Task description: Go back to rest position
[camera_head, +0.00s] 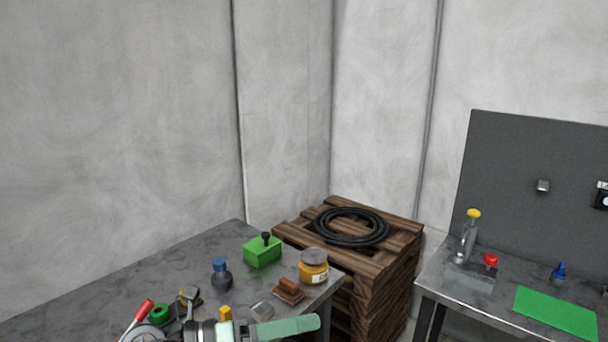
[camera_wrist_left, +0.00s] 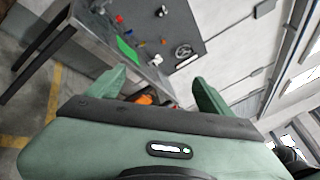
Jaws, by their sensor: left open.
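My left gripper (camera_head: 288,327) shows at the bottom edge of the head view, with a pale green finger pointing right in front of the left workbench. In the left wrist view the gripper (camera_wrist_left: 155,92) has its two green fingers well apart, with nothing held between them. Its wrist camera looks over the floor toward a workbench with a grey back panel (camera_wrist_left: 165,30). My right gripper is in neither view.
The left workbench (camera_head: 120,272) carries a green box (camera_head: 262,251), an amber jar (camera_head: 313,267), a dark blue-capped bottle (camera_head: 221,275) and small tools. A pallet stack (camera_head: 385,275) with a coiled black hose (camera_head: 352,227) stands behind. A right bench (camera_head: 450,287) holds a green mat (camera_head: 556,312).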

